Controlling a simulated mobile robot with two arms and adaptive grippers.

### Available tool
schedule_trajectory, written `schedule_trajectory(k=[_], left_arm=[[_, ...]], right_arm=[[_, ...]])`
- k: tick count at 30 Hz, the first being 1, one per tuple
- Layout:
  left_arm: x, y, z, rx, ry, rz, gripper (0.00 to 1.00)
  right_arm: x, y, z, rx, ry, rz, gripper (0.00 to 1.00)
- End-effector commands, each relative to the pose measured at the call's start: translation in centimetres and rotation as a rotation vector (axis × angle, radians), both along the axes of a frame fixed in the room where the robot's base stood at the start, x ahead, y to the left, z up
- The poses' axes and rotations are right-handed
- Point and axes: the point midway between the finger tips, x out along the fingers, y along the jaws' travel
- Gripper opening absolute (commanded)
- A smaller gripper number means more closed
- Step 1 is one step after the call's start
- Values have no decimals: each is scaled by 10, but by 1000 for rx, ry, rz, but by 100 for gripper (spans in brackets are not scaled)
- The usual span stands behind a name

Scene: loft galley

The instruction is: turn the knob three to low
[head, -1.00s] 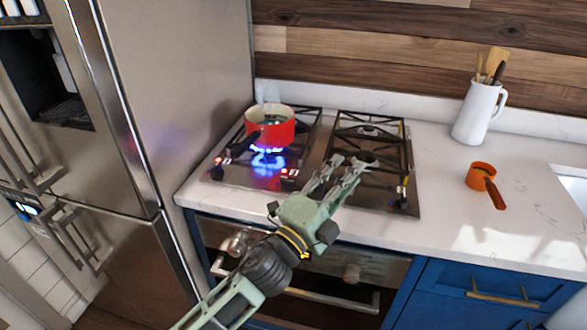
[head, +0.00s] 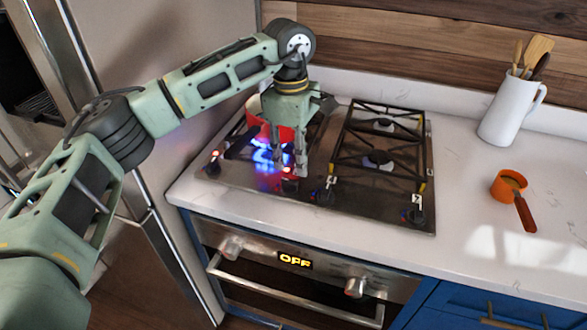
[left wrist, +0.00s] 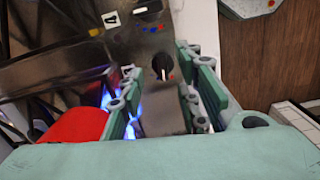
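My left gripper (head: 288,168) points down over the front of the cooktop (head: 375,212), fingers apart and empty. In the left wrist view a dark knob with a pale pointer (left wrist: 162,66) lies between and beyond the fingertips (left wrist: 158,72), apart from them. Red and blue marks are beside it. Its number does not show. Another knob (left wrist: 149,8) stands near a label reading 4 (left wrist: 111,19). In the head view other knobs stand at the far left (head: 213,165), right of the gripper (head: 325,191) and at the right corner (head: 416,215).
A red pot (head: 253,105), partly hidden by my arm, sits over a blue flame (head: 262,157) at the left. An orange pan (head: 509,186) and a white utensil jug (head: 507,108) stand on the counter. The fridge (head: 180,45) is close on the left.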

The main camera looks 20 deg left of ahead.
Motion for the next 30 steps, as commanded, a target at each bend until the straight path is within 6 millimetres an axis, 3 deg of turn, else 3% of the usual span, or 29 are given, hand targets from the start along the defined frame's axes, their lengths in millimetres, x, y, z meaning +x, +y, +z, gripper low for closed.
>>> schedule_trajectory(k=[2, 5, 19, 30], left_arm=[[1, 13, 5, 43, 0, 6, 31], [1, 17, -1, 57, 3, 7, 31], [0, 15, -65, 51, 3, 6, 31], [1, 15, -71, 50, 1, 6, 29]], right_arm=[[0, 0, 0, 0, 1, 0, 31], [-1, 0, 3, 0, 1, 0, 31], [-6, 0, 17, -1, 8, 0, 31], [-6, 0, 17, -1, 8, 0, 31]])
